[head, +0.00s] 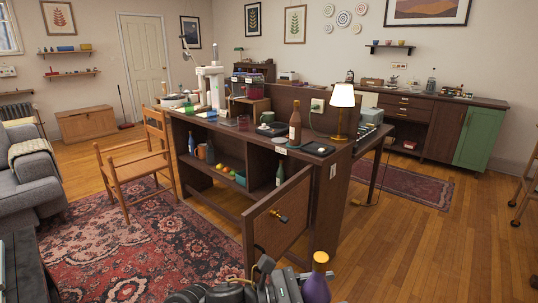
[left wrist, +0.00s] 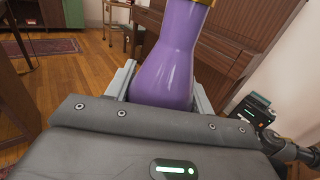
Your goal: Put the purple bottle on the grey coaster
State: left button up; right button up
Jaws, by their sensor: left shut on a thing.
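The purple bottle (head: 317,286) with a yellowish cap is at the bottom edge of the head view, its lower part cut off. My left gripper (head: 291,287) is shut on it. In the left wrist view the bottle (left wrist: 167,63) stands between the two grey fingers of the gripper (left wrist: 160,90), its neck cut off at the top. I cannot make out the grey coaster for certain; a small flat greyish piece (head: 228,122) lies on the dark cabinet top. My right gripper is not in view.
The dark cabinet (head: 225,160) has an open door (head: 283,222) swung toward me. On its top stand a brown bottle (head: 295,127), a lit lamp (head: 341,108), a dark flat square (head: 318,149) and several other items. A wooden chair (head: 131,170) is at its left; open floor (head: 400,245) lies right.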

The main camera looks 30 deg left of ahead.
aim_at(280, 140)
jog(key=u, duration=0.05)
jog(key=k, duration=0.2)
jog(key=z, duration=0.8)
jog(key=i, duration=2.3)
jog(key=u, duration=1.6)
jog(key=i, duration=0.45)
jog(key=u, duration=0.35)
